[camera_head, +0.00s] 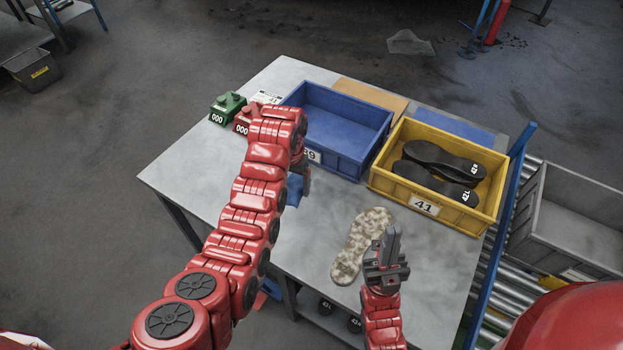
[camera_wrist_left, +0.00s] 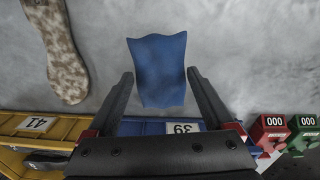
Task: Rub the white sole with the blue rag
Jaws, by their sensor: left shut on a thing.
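The white sole (camera_head: 352,255) lies flat on the grey table, mottled all over with brown stains. It also shows at the upper left of the left wrist view (camera_wrist_left: 66,62). My left gripper (camera_head: 301,172) is largely hidden behind its own arm in the head view. It is shut on the blue rag (camera_head: 294,191), which shows between its fingers in the left wrist view (camera_wrist_left: 160,72). The rag is left of the sole and apart from it. My right gripper (camera_head: 391,232) is shut and empty, beside the sole's right edge in the head view.
A blue crate (camera_head: 340,154) marked 39 and a yellow crate (camera_head: 424,204) marked 41 stand behind the sole. Black soles (camera_head: 440,158) lie in the yellow crate. Green (camera_head: 227,107) and red (camera_head: 243,122) counters stand at the left. The table's left front is clear.

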